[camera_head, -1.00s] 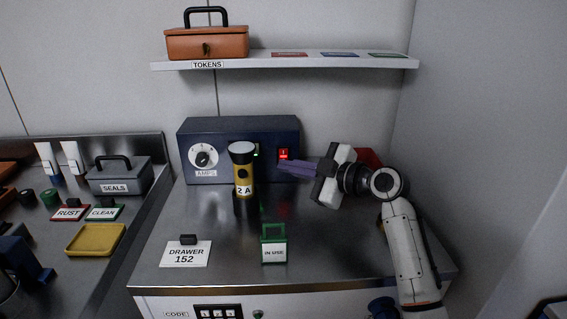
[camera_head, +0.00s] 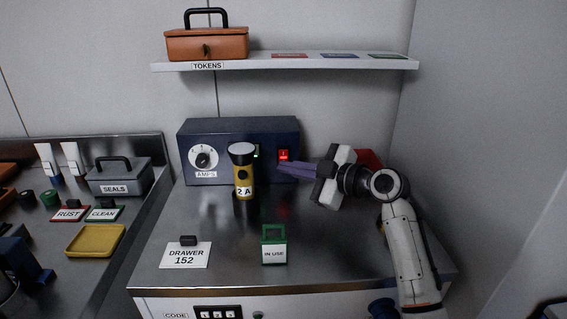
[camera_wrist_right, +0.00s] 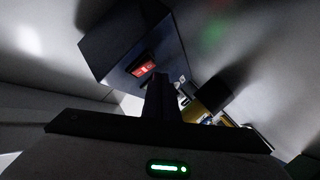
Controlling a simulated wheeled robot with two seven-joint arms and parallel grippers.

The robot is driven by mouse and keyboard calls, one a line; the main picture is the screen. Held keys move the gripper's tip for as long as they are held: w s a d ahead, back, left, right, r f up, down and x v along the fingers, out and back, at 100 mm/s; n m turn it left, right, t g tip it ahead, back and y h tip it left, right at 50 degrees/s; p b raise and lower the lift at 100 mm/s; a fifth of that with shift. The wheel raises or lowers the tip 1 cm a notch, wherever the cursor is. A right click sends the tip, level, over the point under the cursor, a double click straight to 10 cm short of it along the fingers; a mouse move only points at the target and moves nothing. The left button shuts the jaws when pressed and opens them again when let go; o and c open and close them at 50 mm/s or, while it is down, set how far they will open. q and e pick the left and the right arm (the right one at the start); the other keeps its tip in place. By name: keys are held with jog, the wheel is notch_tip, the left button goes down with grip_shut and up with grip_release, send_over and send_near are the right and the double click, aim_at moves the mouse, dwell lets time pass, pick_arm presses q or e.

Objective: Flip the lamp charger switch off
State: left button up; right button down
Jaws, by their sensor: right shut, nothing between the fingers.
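The lamp charger (camera_head: 225,140) is a dark blue box at the back of the steel bench, with a round white AMPS dial (camera_head: 203,157) on its left. Its switch (camera_head: 284,155) is red and lit, on the right of the front face. The switch (camera_wrist_right: 146,69) also glows red in the right wrist view. A yellow and black lamp marked 2A (camera_head: 243,178) stands upright in front of the charger. My right gripper (camera_head: 282,168) is shut and empty, its purple fingertips just below the switch; contact cannot be told. My left gripper is not in view.
A green IN USE tag (camera_head: 274,247) and a DRAWER 152 card (camera_head: 185,255) stand at the front of the bench. A shelf (camera_head: 330,63) above holds an orange TOKENS box (camera_head: 207,44). A red object behind my right gripper is mostly hidden.

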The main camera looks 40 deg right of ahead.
jog(key=shift+w+f, duration=0.1)
dwell(0.7)
jog(key=shift+w+d+b, duration=0.1)
jog(key=shift+b, duration=0.2)
jog(key=shift+w+d, duration=0.1)
jog(key=shift+w, duration=0.05)
jog(key=shift+w+d+f+b, duration=0.1)
jog(key=shift+w+d+b, duration=0.1)
jog(key=shift+w+b, duration=0.15)
dwell(0.4)
jog(key=shift+s, duration=0.15)
jog(key=shift+s+a+r, duration=0.2)
jog(key=shift+s+a, duration=0.25)
jog(key=shift+s, duration=0.15)
jog(key=shift+s+a+r+p, duration=0.15)
jog(key=shift+s+a+p, duration=0.2)
jog(key=shift+s, duration=0.35)
jog(key=shift+s+a+r+p, duration=0.2)
jog(key=shift+s+a+p, duration=0.1)
jog(key=shift+s+a, duration=0.3)
jog(key=shift+s+a+r+p, duration=0.15)
jog(key=shift+s+a+p, duration=0.15)
jog(key=shift+s, duration=0.5)
